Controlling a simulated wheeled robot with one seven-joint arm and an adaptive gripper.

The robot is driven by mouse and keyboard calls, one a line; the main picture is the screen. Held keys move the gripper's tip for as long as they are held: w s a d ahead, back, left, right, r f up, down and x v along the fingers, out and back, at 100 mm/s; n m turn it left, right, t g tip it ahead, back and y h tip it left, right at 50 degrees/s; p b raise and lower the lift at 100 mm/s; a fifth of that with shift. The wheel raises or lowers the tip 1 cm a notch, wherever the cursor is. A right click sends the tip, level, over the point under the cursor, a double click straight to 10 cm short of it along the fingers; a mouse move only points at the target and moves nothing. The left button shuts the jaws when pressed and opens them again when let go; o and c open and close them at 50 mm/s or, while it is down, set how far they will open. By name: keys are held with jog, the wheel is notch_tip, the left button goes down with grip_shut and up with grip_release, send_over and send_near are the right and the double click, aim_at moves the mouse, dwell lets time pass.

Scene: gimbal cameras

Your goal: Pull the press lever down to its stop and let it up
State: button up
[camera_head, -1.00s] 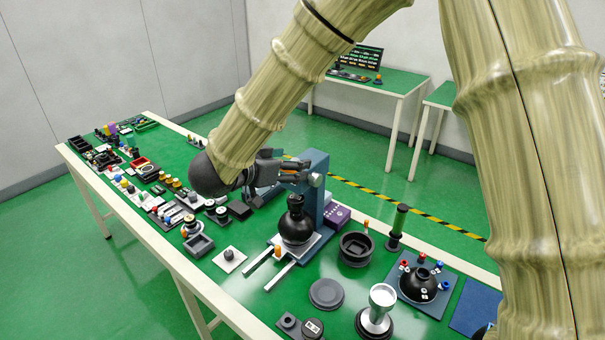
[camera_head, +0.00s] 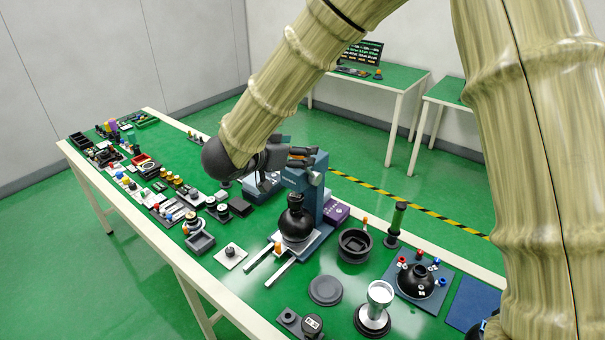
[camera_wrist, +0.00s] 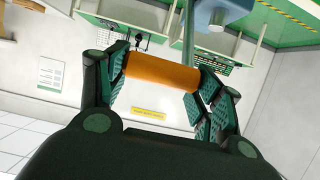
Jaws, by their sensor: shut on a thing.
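The press has a blue column (camera_head: 322,196) and stands near the middle of the green table, with a round black piece (camera_head: 297,224) on the plate in front of it. The lever's orange grip (camera_wrist: 160,74) lies across the wrist view between my fingers. My gripper (camera_wrist: 158,80) is shut on this grip, with a finger pad at each end. In the head view my gripper (camera_head: 285,160) is at the height of the press top, on its left side. My wrist and fingers hide most of the lever there.
A purple box (camera_head: 336,212) sits beside the column. A black cup (camera_head: 355,245), a flat disc (camera_head: 325,291) and a silver-topped stand (camera_head: 376,305) are to the right and front. Several small parts crowd the table's left end. A dark tray (camera_head: 200,243) lies left of the press.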

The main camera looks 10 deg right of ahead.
jog(key=shift+w+r, duration=0.1)
jog(key=shift+r, duration=0.05)
jog(key=shift+w+d+r+p, duration=0.7)
jog(key=shift+w+d+p, duration=0.1)
jog(key=shift+d, duration=0.2)
jog(key=shift+d+r, duration=0.1)
jog(key=shift+w+d+r+p, duration=0.25)
jog(key=shift+w+d+p, duration=0.15)
jog(key=shift+d, duration=0.1)
jog(key=shift+w+d+r+p, duration=0.25)
jog(key=shift+w+d+p, duration=0.05)
jog(key=shift+w+d, duration=0.15)
